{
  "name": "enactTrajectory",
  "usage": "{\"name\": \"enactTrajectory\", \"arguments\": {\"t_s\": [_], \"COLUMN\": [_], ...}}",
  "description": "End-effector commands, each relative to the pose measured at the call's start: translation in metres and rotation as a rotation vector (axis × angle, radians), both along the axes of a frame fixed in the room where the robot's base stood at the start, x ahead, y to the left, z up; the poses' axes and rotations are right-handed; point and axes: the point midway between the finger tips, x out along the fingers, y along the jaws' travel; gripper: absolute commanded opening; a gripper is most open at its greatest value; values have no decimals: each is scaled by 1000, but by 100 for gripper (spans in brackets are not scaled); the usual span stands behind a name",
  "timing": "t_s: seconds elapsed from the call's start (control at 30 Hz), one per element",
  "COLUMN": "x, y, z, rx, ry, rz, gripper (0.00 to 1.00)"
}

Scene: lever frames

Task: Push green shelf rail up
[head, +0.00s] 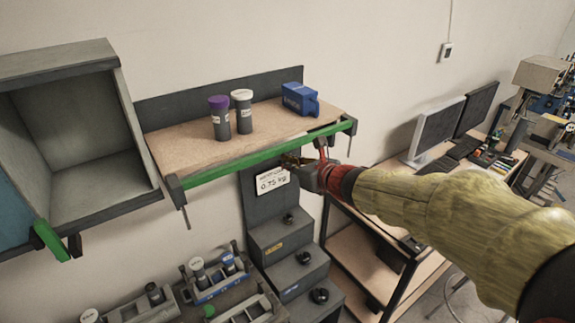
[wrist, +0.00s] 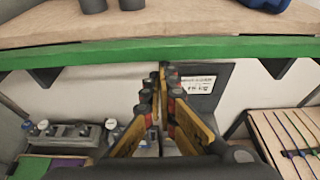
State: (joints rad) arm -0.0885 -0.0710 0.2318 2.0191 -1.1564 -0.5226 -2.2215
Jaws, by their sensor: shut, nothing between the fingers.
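The green shelf rail (head: 262,153) runs along the front edge of a wall shelf with a wooden board (head: 180,142). In the wrist view the green rail (wrist: 150,51) crosses the whole picture above my gripper. My gripper (head: 300,162) is just below the rail, right of its middle, in front of the label sign. In the wrist view my gripper's fingers (wrist: 163,75) point forward below the rail, with their tips together and nothing between them. I cannot tell whether any part of the gripper touches the rail.
Two jars, one purple-lidded (head: 220,120) and one white-lidded (head: 242,112), and a blue box (head: 299,99) stand on the shelf. A grey open cabinet (head: 75,130) is at left. A dark stepped stand (head: 285,240) and bench trays (head: 215,285) are below.

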Motion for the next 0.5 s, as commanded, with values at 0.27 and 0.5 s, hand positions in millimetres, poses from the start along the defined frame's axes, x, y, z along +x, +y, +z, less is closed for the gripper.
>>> {"name": "enactTrajectory", "arguments": {"t_s": [0.27, 0.5], "x": [0, 0], "y": [0, 0], "z": [1, 44], "rx": [1, 0], "ry": [-1, -6], "rz": [0, 2], "gripper": [0, 0]}}
